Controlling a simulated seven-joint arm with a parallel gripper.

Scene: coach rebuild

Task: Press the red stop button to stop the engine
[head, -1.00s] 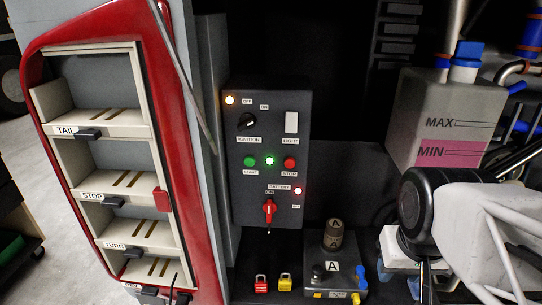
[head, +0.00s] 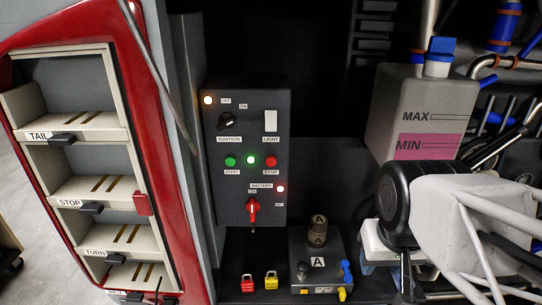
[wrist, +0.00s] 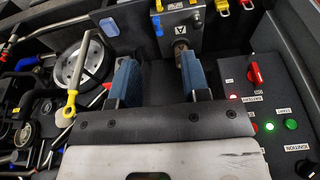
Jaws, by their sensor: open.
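The red stop button (head: 271,161) is on the dark control panel (head: 211,182), right of a lit green lamp (head: 251,160) and the green start button (head: 231,161). In the wrist view the panel is at the right, with the start button (wrist: 291,124) and lit green lamp (wrist: 269,126) visible. In the head view my arm is at the right.
A red battery switch (head: 252,208) sticks out below the buttons. A grey box marked A (head: 318,272) and red and yellow padlocks (head: 271,280) stand under the panel. A tank marked MAX and MIN (head: 420,105) is at the right, and a red-framed shelf unit (head: 187,240) at the left.

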